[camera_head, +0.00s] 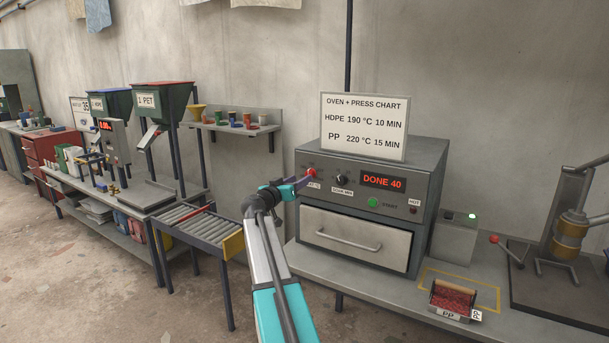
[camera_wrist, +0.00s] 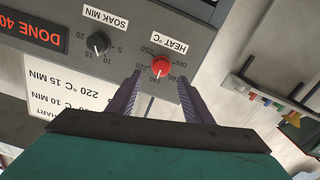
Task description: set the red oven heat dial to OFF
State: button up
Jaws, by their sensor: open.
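The red oven heat dial (camera_wrist: 162,65) is on the grey oven's front panel, under the HEAT °C label (camera_wrist: 168,38) in the wrist view, which shows the panel rotated. Numbers and an OFF mark ring it; where its pointer points is not clear. My gripper (camera_wrist: 160,75) is open, with one dark finger on each side of the dial. I cannot tell whether the fingers touch it. In the head view the red dial (camera_head: 311,173) is at the panel's left, and my gripper (camera_head: 300,183) reaches it from the lower left, partly hiding the label beneath.
The black soak dial (camera_head: 342,180) sits close to the right of the heat dial. The display (camera_head: 383,182) reads DONE 40, above a green start button (camera_head: 373,203). A chart sign (camera_head: 364,127) stands on the oven. A roller conveyor (camera_head: 203,226) is left of my arm.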

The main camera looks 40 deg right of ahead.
jog(key=shift+p+x, duration=0.85)
jog(key=shift+x, duration=2.15)
jog(key=c, duration=1.1)
jog(key=shift+o, duration=0.2)
jog(key=shift+a+r, duration=0.1)
